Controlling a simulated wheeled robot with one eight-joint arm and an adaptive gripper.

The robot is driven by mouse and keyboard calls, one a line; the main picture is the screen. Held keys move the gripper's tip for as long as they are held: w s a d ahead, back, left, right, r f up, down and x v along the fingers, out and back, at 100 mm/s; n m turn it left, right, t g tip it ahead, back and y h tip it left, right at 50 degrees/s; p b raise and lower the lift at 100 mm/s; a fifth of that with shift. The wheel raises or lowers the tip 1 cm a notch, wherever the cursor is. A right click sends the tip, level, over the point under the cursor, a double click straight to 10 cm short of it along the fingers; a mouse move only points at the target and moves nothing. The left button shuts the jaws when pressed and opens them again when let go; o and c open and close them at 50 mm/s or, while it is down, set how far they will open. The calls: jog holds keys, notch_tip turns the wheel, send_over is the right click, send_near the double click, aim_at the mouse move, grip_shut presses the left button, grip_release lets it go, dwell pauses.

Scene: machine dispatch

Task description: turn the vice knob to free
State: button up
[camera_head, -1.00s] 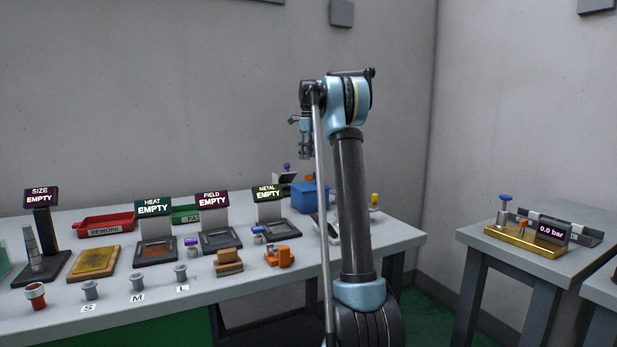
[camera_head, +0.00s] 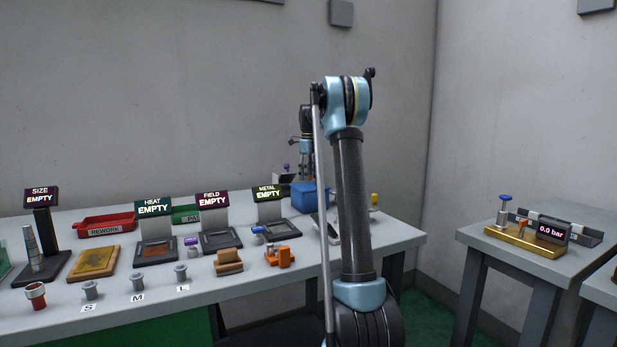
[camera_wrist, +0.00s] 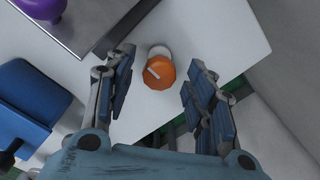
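An orange round knob (camera_wrist: 159,73) with a pale pointer bar shows in the wrist view, beside a pale round part near the edge of a light surface. It lies between the open fingers of my gripper (camera_wrist: 162,62) in the picture. No contact is visible, and the height gap is unclear. Nothing is held. In the head view my gripper (camera_head: 307,165) hangs over the back of the bench, partly behind my arm. An orange vice-like block (camera_head: 280,257) sits at the bench front. I cannot tell whether the knob belongs to it.
A blue bin (camera_head: 309,195) stands on the bench below my gripper; a blue block (camera_wrist: 30,105) shows left in the wrist view. A purple knob (camera_wrist: 42,8) sits on a dark-edged plate at upper left. A yellow-topped part (camera_head: 375,199) stands near the bench's right end.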

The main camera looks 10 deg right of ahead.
jog(key=c, duration=1)
